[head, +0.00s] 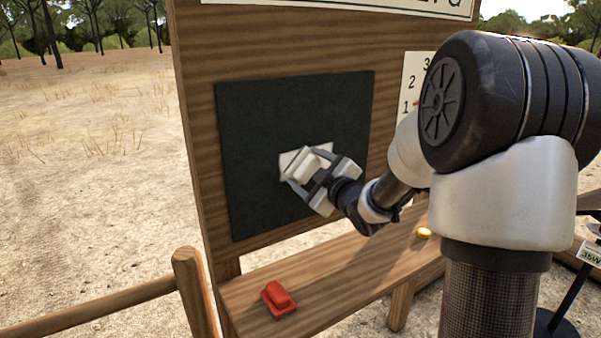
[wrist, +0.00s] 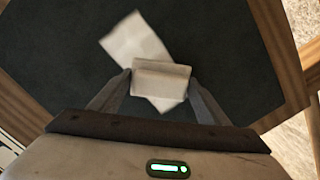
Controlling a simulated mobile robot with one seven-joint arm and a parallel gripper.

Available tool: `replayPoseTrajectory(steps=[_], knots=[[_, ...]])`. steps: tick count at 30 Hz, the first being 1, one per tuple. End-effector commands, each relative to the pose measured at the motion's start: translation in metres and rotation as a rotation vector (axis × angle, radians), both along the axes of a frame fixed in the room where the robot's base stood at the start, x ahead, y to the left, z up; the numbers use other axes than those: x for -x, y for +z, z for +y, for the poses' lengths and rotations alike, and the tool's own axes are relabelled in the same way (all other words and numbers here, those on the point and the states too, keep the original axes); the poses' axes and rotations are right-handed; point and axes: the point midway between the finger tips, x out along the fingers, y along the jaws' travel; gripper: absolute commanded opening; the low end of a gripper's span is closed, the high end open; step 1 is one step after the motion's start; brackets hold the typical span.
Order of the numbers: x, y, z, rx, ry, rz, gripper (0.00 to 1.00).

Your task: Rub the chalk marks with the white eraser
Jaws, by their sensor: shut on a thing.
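The black chalkboard panel (head: 250,130) is set in a wooden stand and also fills much of the wrist view (wrist: 60,50). A pale, tilted chalk patch (wrist: 135,38) lies near its middle; in the head view, part of this patch (head: 287,158) shows beside my gripper. My gripper (head: 311,174) is in front of the patch, its fingers shut on the white eraser (wrist: 160,77). The eraser (head: 305,168) overlaps the patch in both views and hides part of it. I cannot tell whether the eraser touches the board.
A red block-like thing (head: 278,298) lies on the wooden ledge (head: 340,270) below the board. A small yellow thing (head: 424,233) lies further right on the ledge. A numbered white card (head: 412,85) is right of the board. A wooden rail (head: 100,308) runs off at lower left.

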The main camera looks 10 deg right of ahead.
Motion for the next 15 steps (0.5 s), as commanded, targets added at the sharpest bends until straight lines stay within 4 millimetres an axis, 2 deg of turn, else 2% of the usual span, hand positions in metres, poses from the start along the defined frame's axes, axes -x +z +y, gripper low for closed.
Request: replayPoseTrajectory(steps=[10,15], knots=[[-0.005,0.0,-0.012,0.0,-0.001,0.0,0.52],[-0.008,0.0,-0.026,0.0,-0.003,0.0,0.52]])
